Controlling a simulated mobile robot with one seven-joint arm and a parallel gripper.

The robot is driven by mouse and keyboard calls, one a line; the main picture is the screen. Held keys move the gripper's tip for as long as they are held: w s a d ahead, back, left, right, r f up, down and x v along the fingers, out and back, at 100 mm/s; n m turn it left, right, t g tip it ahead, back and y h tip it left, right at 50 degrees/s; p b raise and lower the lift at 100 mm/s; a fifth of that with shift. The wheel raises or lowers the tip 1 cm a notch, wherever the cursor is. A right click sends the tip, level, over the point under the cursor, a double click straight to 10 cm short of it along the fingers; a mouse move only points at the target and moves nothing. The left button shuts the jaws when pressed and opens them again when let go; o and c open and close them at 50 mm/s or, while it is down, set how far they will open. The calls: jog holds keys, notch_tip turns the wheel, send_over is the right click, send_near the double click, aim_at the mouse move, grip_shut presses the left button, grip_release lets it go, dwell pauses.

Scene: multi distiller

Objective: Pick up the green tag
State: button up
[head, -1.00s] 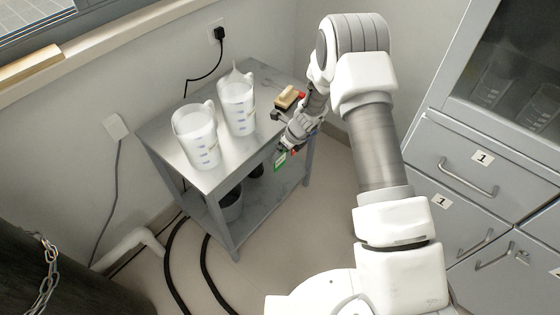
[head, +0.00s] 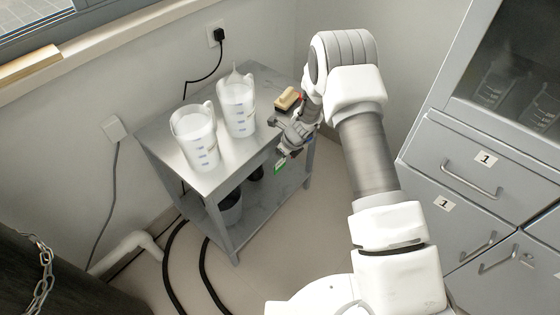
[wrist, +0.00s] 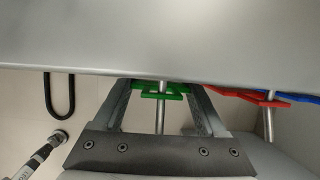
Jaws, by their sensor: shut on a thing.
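The green tag (head: 281,164) hangs at the right edge of the metal cart in the head view, just below my gripper (head: 285,152). In the wrist view the green tag (wrist: 158,90) lies between the two fingers of my gripper (wrist: 163,92), with green against both fingers. My gripper is shut on it. A thin metal rod (wrist: 160,115) passes through or behind the tag; I cannot tell which. The upper part of the tag is hidden by the grey tabletop edge.
A red tag (wrist: 245,97) and a blue tag (wrist: 300,97) sit beside it along the edge. Two white measuring jugs (head: 195,140) stand on the cart top (head: 228,168). A yellow-topped block (head: 288,98) lies at the back right. Grey drawers (head: 475,165) stand right.

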jog(key=shift+r+p, duration=0.5)
jog(key=shift+r, duration=0.3)
jog(key=s+d+b, duration=0.2)
jog(key=s+d, duration=0.9)
jog(key=d, duration=0.3)
jog(key=shift+b, duration=0.3)
